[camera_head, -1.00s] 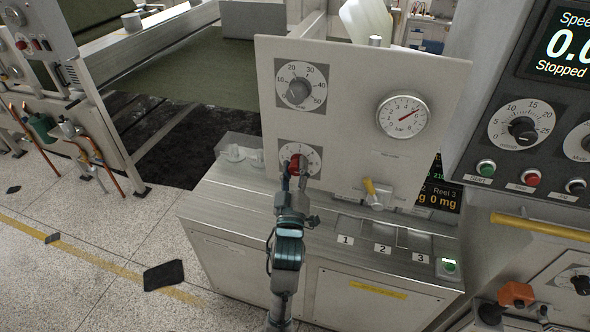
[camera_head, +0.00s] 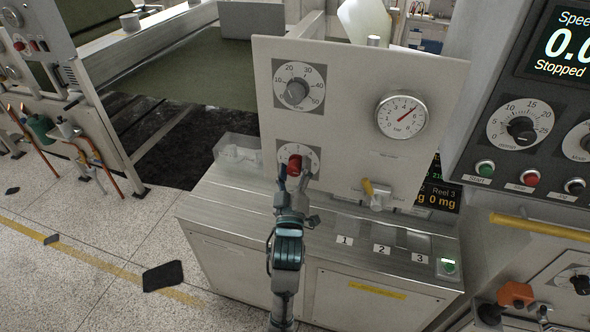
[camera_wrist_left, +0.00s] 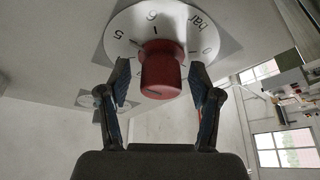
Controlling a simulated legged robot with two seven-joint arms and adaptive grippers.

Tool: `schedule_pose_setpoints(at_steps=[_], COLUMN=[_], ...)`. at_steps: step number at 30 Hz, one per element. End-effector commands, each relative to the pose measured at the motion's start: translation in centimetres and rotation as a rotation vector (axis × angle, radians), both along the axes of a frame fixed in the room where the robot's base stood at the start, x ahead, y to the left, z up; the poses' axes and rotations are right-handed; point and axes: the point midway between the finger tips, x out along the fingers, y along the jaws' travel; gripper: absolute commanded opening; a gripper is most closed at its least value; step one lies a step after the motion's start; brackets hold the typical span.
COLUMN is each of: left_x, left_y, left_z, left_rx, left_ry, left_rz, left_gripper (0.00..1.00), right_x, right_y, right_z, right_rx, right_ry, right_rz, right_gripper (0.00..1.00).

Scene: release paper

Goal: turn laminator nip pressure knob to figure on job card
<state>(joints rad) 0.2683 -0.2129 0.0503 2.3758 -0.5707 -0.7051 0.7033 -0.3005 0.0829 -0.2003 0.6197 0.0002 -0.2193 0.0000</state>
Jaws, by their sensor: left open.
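The red knob (camera_head: 294,165) sits on a white round dial on the lower left of the upright panel (camera_head: 350,150). In the left wrist view the red knob (camera_wrist_left: 162,70) stands between my fingers, in front of a dial plate (camera_wrist_left: 155,28) marked "bar" with figures including 5 and 6. My left gripper (camera_head: 293,178) is at the knob from below; in the left wrist view its fingers (camera_wrist_left: 161,88) are open on both sides, with gaps to the knob. No job card can be made out. My right gripper is not in view.
Above the red knob is a grey knob (camera_head: 295,92) with a 10–50 scale. A bar gauge (camera_head: 402,116) and a yellow-handled valve (camera_head: 373,193) are on the same panel. A steel ledge (camera_head: 330,215) with numbered places lies below.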

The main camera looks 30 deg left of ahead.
Motion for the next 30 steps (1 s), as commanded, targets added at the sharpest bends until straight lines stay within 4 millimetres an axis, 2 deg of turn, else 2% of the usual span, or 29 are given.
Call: schedule_pose_setpoints(at_steps=[9, 15, 19, 30], left_x=[0.2, 0.3, 0.3, 0.4], left_y=[-0.1, -0.1, -0.1, -0.1], left_z=[5.9, 8.8, 9.4, 9.4], left_rx=[-0.001, -0.001, 0.000, 0.001], left_ry=[-0.006, 0.000, 0.004, 0.007], left_rz=[-0.001, -0.002, -0.001, 0.000], left_gripper=[0.64, 0.64, 0.64, 0.64], right_x=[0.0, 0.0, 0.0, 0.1], right_y=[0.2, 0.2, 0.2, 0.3], right_z=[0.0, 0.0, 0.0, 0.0], right_rx=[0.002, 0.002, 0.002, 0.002], right_ry=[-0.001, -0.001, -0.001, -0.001], right_rz=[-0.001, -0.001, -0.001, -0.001], right_gripper=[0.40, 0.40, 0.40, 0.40])
